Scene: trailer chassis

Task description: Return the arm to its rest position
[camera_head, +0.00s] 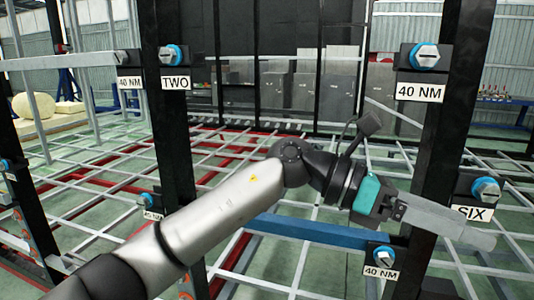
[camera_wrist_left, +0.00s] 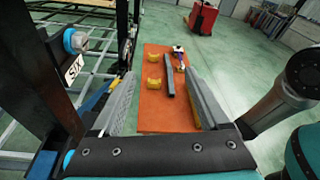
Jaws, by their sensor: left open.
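My left arm comes in from the lower left of the head view and reaches across to the right. Its left gripper (camera_head: 468,228) lies in front of the right black post (camera_head: 437,150), near the label SIX (camera_head: 472,213). In the wrist view the left gripper (camera_wrist_left: 160,80) has its two grey fingers wide apart, with nothing between them. The blue-collared bolt (camera_head: 486,190) above label SIX is close to the fingers; whether they touch the post cannot be told. My right gripper is not in view.
The frame carries more bolts, at label TWO (camera_head: 176,83) and 40 NM (camera_head: 419,92). A blue crossbar (camera_head: 310,228) runs below the arm. In the wrist view, an orange table (camera_wrist_left: 158,112) holds yellow pieces and a grey bar (camera_wrist_left: 167,82); a red cart (camera_wrist_left: 203,17) stands beyond.

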